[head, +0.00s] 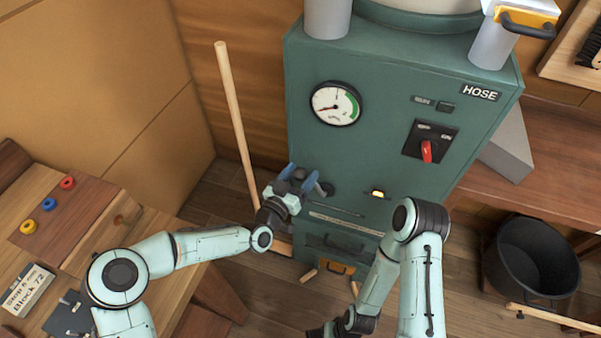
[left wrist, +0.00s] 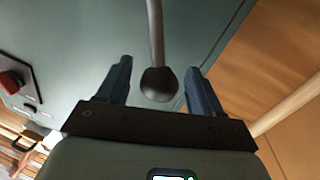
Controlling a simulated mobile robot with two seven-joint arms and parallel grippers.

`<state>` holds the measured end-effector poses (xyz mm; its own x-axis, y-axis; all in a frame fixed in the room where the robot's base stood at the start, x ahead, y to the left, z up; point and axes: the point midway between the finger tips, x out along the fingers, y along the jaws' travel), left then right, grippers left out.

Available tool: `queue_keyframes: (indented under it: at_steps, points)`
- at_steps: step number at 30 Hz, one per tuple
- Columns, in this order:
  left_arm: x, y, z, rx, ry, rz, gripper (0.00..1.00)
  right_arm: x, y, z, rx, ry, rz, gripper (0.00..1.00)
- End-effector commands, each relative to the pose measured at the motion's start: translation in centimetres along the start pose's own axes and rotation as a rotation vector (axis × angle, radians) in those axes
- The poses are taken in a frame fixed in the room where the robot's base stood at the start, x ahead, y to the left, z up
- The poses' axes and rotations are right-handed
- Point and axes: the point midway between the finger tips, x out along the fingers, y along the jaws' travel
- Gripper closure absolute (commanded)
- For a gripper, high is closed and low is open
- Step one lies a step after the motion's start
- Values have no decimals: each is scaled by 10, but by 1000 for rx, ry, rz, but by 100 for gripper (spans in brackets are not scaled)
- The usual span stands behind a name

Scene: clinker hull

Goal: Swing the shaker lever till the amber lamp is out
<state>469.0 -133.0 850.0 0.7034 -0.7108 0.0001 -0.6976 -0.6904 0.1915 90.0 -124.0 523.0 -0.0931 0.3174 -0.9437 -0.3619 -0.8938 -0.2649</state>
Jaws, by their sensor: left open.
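The shaker lever is a grey rod with a black ball knob (left wrist: 158,84), on the front of the green cabinet (head: 300,85). In the left wrist view the knob hangs between my two open blue fingers, with a gap on each side. My left gripper (head: 305,178) is open at the cabinet's lower left front; it largely hides the lever in the head view. The amber lamp (head: 377,193) on the lower front glows pale yellow.
A round gauge (head: 336,103) and a red switch (head: 427,151) are on the cabinet front. A wooden pole (head: 235,120) leans left of the cabinet. A black bucket (head: 533,262) stands at right. A wooden bench (head: 30,190) with coloured rings is at left.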

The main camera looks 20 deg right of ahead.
Motion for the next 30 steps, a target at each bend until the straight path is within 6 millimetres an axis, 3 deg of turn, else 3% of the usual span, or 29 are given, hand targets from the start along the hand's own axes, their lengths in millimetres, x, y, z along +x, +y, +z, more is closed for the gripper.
queue_keyframes:
  at_steps: [10, 15, 16, 30]
  points:
    - [3, 0, 0, 0, 0, 0, 37, 0, 0, 0, 1, -1, 1, 100]
    - [3, 0, 0, 0, 0, 0, 93, 0, 0, 0, 1, 0, 1, 100]
    - [3, 0, 0, 0, 0, 0, 100, 0, 0, 0, 1, 0, 1, 100]
    - [6, 15, -4, 107, -19, 0, 100, 6, 1, -4, 0, 10, -1, 100]
